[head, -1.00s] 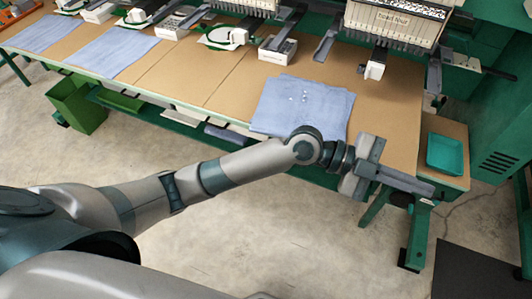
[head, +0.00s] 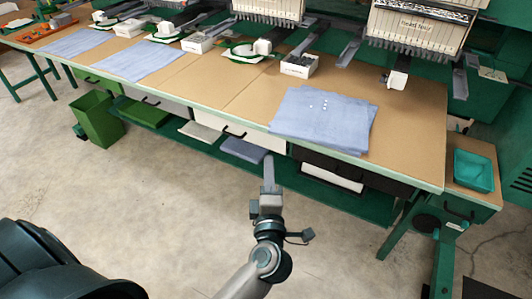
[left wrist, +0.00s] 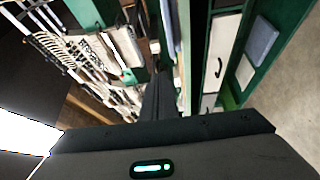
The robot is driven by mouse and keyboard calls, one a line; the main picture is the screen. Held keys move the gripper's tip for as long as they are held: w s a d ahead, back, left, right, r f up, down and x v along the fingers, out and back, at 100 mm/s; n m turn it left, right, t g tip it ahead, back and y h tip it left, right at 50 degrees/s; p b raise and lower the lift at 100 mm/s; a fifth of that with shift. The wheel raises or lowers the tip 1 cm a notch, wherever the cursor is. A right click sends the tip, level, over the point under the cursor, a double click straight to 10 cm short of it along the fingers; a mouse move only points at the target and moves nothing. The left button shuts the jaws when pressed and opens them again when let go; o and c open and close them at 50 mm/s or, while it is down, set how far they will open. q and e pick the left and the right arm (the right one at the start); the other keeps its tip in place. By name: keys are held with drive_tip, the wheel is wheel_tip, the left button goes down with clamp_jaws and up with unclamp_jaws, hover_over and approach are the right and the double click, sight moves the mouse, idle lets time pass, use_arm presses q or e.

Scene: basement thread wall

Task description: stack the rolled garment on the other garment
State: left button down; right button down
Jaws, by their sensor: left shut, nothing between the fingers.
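A light blue garment (head: 322,120) lies spread or folded flat on the tan table, right of the middle, with small white spots on it. A narrow blue folded or rolled cloth (head: 243,149) lies on the green shelf under the table; it seems to show in the left wrist view (left wrist: 262,40) too. I cannot tell whether it is the rolled garment. My left gripper (head: 268,160) is shut and empty, pointing at the table's front, near this blue cloth in the picture and apart from the table garment. Its dark fingers show in the left wrist view (left wrist: 160,95). My right gripper is out of view.
More blue cloths lie further left on the table (head: 140,60). Embroidery machine heads (head: 415,30) hang over its back. White boxes (head: 299,66) stand behind the garment. A green bin (head: 97,118) is on the floor, a teal tray (head: 474,170) at right. The table's right part is bare.

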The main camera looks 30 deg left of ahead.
use_arm(q)
drive_tip(key=s+a+f, duration=0.1)
drive_tip(key=a+f+n+g, duration=0.1)
drive_tip(key=shift+s+f+y, duration=0.3)
drive_tip(key=shift+s+f, duration=0.05)
drive_tip(key=shift+w, duration=0.1)
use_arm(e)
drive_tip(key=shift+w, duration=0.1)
use_arm(q)
drive_tip(key=w+d+p+x, duration=0.1)
drive_tip(key=d+x, duration=0.1)
drive_tip(key=x, duration=1)
drive_tip(key=shift+w, duration=0.45)
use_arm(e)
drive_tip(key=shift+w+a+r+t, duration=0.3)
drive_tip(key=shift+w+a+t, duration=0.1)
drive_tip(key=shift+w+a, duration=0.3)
use_arm(q)
drive_tip(key=shift+f, duration=0.1)
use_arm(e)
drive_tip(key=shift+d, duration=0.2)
